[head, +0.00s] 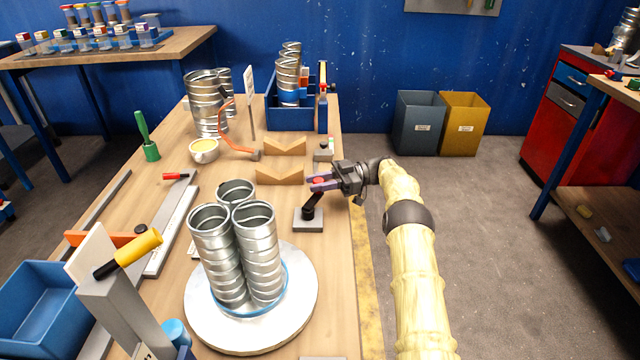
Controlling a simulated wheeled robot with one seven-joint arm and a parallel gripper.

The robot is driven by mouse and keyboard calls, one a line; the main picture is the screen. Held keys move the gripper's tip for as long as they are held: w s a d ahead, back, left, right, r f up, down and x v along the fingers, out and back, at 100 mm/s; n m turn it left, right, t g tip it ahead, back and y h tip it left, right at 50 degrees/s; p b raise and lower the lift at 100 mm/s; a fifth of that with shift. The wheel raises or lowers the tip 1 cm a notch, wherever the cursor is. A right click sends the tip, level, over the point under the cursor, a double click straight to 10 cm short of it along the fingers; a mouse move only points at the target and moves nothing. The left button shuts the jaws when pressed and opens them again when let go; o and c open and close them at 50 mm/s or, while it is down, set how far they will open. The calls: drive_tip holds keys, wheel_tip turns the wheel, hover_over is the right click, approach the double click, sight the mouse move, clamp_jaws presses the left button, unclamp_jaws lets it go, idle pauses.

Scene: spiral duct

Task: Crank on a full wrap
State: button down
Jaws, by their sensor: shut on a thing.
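A small crank stands near the table's right edge, with a grey base plate (308,220), a short black arm (310,205) and a red knob (318,181) on top. My gripper (322,183) reaches in from the right and is shut on the red knob; its fingers partly hide it. A round white turntable (205,325) lies at the front of the table. Several silver spiral ducts (226,262) stand upright on it in a tight bundle. A blue band (240,312) runs around the bundle's foot.
Two wooden V-blocks (280,176) lie beyond the crank. A grey post with a yellow handle (138,247) stands at the front left, near a blue bin (38,298). More ducts (207,105) and a blue crate (290,118) are at the back.

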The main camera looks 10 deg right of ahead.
drive_tip(key=shift+r, duration=0.15)
drive_tip(key=c, duration=1.1)
unclamp_jaws()
wheel_tip(320, 180, up, 10)
drive_tip(key=shift+f+p, duration=0.1)
drive_tip(key=shift+p, duration=0.9)
